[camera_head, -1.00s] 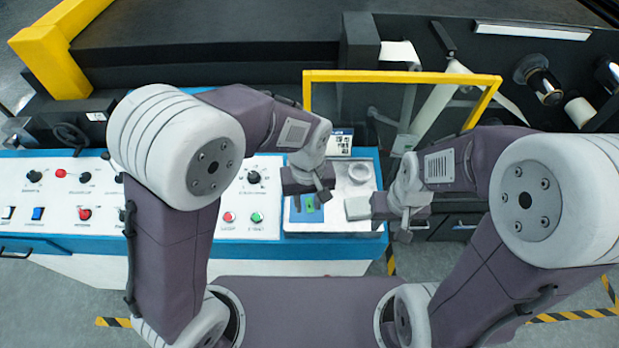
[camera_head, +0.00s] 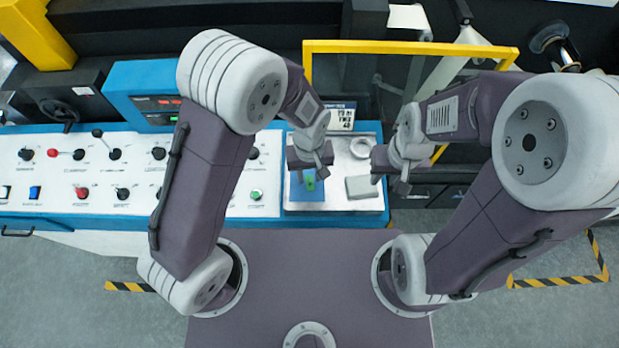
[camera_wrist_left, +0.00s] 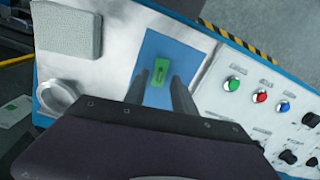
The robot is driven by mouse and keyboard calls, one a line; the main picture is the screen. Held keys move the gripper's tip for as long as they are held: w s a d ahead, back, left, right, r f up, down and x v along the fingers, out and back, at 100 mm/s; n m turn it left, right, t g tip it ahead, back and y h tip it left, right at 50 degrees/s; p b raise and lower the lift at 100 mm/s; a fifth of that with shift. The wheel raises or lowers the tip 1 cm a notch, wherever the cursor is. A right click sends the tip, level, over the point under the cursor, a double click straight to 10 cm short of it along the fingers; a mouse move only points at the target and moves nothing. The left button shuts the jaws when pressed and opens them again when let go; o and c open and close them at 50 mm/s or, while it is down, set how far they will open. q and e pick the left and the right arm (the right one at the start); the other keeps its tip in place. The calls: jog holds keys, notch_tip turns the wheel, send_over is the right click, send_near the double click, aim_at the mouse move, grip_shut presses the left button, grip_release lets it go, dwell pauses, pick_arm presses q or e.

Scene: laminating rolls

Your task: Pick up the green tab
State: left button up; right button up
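The green tab (camera_head: 310,184) lies on a blue mat (camera_head: 298,192) on the metal tray area at the right end of the console. In the left wrist view the green tab (camera_wrist_left: 160,72) lies just beyond my left fingertips, on the blue mat (camera_wrist_left: 150,50). My left gripper (camera_head: 311,174) points down above the tab, with its fingers apart and nothing between them that I can make out. The left gripper (camera_wrist_left: 163,88) also shows from the wrist. My right gripper (camera_head: 388,182) hangs right of the tray; its finger opening is unclear.
A grey block (camera_head: 362,187) and a round metal ring or dish (camera_head: 361,148) sit right of the mat. A yellow frame (camera_head: 410,47) rises at the back. Buttons and knobs (camera_wrist_left: 255,85) cover the console to the left.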

pick_arm(q)
jog(key=shift+s+f, duration=0.25)
jog(key=shift+f, duration=0.3)
jog(key=shift+w+d, duration=0.1)
jog(key=shift+w, duration=0.05)
jog(key=shift+c, duration=0.6)
grip_shut()
